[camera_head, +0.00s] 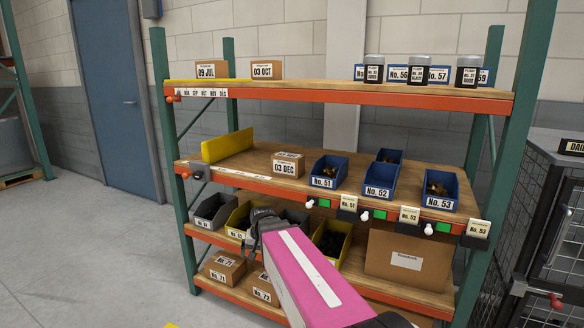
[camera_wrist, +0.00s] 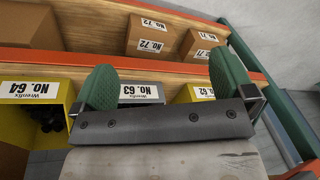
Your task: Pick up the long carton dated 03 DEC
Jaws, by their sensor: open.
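The long brown carton dated 03 DEC (camera_head: 286,166) lies on the middle shelf (camera_head: 236,164), left of the blue bin No. 51. Its label faces the front, and a second label shows on top. The carton does not show in the wrist view. My gripper (camera_head: 258,218) is below and a little left of the carton, in front of the lower bins. In the wrist view its two green finger pads (camera_wrist: 165,82) are wide apart with nothing between them.
Blue bins No. 51 (camera_head: 325,178), 52 and 53 stand right of the carton; a yellow divider (camera_head: 227,146) stands left. Cartons 09 JUL (camera_head: 211,70) and 03 OCT (camera_head: 266,70) sit on the top shelf. Yellow and grey bins and numbered cartons fill the lower levels.

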